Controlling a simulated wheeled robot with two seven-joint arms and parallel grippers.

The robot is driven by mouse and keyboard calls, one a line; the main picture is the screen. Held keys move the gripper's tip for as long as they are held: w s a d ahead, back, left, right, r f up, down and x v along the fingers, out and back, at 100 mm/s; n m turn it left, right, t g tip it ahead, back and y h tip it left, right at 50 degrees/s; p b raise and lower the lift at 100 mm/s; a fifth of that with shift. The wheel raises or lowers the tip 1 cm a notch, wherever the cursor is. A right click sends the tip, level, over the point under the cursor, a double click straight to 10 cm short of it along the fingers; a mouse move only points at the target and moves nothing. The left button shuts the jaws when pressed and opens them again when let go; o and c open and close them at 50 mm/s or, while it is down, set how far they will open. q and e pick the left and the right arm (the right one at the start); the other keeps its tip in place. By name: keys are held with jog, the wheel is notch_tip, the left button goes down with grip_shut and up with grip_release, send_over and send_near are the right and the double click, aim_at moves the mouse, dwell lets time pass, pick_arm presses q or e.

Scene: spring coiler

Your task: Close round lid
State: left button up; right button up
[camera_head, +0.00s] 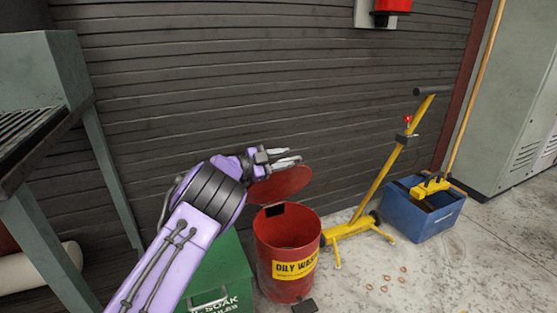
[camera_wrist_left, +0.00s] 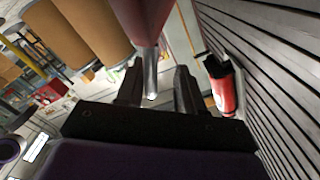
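A red round can labelled "OILY WASTE" (camera_head: 289,268) stands on the floor with its mouth open. Its red round lid (camera_head: 284,186) is tilted up behind the mouth, against the wall side. My left gripper (camera_head: 297,156) is at the lid's upper edge, fingers pointing right. In the left wrist view its two dark fingers (camera_wrist_left: 158,82) are spread apart. A red surface, likely the lid (camera_wrist_left: 143,18), and a narrow metallic strip reach down between them. I cannot tell whether the fingers touch it. My right gripper is not in view.
A green box (camera_head: 222,275) stands left of the can, under my arm. A yellow wheeled stand (camera_head: 375,190) and a blue bin (camera_head: 424,218) are to the right. A grey slatted wall (camera_head: 270,80) is close behind. Small rings lie on the floor.

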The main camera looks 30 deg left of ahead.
pick_arm(q)
jog(key=p+v, duration=0.1)
jog(key=v, duration=1)
jog(key=shift+s+a+p, duration=0.2)
jog(key=shift+s+p, duration=0.1)
jog(key=shift+p, duration=0.05)
dwell(0.5)
